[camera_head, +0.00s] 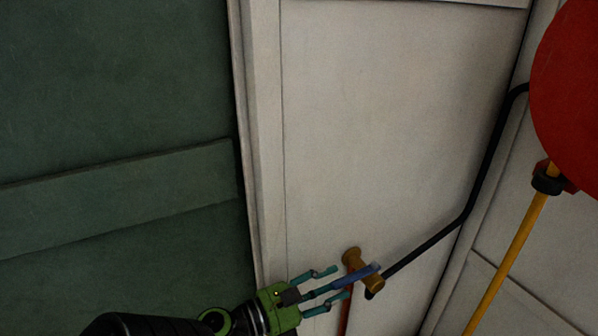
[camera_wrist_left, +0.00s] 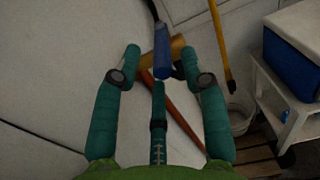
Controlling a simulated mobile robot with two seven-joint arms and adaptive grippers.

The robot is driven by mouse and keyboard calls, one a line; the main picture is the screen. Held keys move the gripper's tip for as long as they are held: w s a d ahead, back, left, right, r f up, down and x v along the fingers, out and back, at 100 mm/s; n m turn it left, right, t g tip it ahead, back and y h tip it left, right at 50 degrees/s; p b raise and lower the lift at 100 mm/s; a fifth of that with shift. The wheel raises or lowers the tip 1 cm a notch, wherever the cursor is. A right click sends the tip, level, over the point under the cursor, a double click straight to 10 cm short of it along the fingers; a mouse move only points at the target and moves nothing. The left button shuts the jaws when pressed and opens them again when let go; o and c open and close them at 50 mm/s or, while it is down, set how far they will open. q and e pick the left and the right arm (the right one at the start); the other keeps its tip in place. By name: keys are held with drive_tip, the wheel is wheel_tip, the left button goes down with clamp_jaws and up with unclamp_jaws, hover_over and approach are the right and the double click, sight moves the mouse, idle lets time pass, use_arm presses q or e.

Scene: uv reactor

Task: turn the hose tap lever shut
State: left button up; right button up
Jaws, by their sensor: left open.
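The brass hose tap (camera_head: 362,266) sits low on the white wall panel, with its blue lever (camera_head: 362,275) pointing left toward my left gripper. My left gripper (camera_head: 334,282), green with teal fingers, is open just left of the tap. In the left wrist view the blue lever (camera_wrist_left: 163,62) lies in the gap between the outer fingertips, in front of the brass tap body (camera_wrist_left: 178,46). The fingers stand apart and I cannot tell whether any of them touches the lever. My right gripper is not in view.
A black hose (camera_head: 443,235) runs from the tap up to the red reel (camera_head: 570,90). A red-orange pipe (camera_head: 345,318) drops below the tap. A yellow pole (camera_head: 512,255) stands right. The wrist view shows a white bucket (camera_wrist_left: 240,118) and a blue box (camera_wrist_left: 290,50) on a white stand.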

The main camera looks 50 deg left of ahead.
use_arm(q)
drive_tip(key=s+a, duration=0.1)
drive_tip(key=s, duration=0.6)
drive_tip(key=shift+a, duration=0.2)
drive_tip(key=s+d+f+m+g+y, duration=0.15)
drive_tip(key=f+m+g, duration=0.4)
drive_tip(key=f, duration=1.35)
drive_tip(key=s+d+f+m+g, duration=0.35)
drive_tip(key=f+m, duration=0.25)
drive_tip(key=f, duration=1.2)
drive_tip(key=s+d+f+m+g+y, duration=0.1)
drive_tip(key=s+d+f+m+g, duration=0.2)
drive_tip(key=s+f+m, duration=0.5)
drive_tip(key=s+d+f+m+g+y, duration=0.1)
drive_tip(key=s+d+f+m+g, duration=0.2)
drive_tip(key=s+f+m, duration=0.5)
wheel_tip(320, 180, down, 3)
drive_tip(key=m+g, duration=0.1)
drive_tip(key=m, duration=0.8)
drive_tip(key=shift+s+d+r+g+b, duration=0.15)
drive_tip(key=shift+s+d+g+b, duration=0.1)
drive_tip(key=shift+g+b, duration=0.1)
